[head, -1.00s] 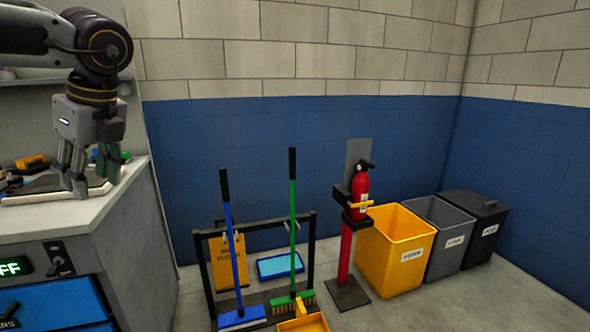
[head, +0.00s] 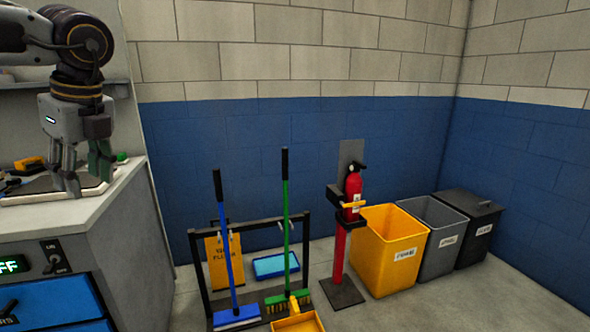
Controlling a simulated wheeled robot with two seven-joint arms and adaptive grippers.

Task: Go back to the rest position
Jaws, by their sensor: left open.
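My left gripper (head: 84,172) hangs fingers down at the left of the head view, over the right part of the light counter (head: 100,207). Its fingers are apart and I see nothing held between them. The fingertips are close to a flat light-rimmed tray or board (head: 28,199) on the counter; I cannot tell whether they touch it. My right gripper is not in view.
A yellow-black item (head: 30,163) lies on the counter. On the floor stand a rack with a blue broom (head: 226,240) and a green broom (head: 286,220), a red extinguisher (head: 353,190), and yellow (head: 385,262), grey (head: 440,240) and black (head: 478,215) bins.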

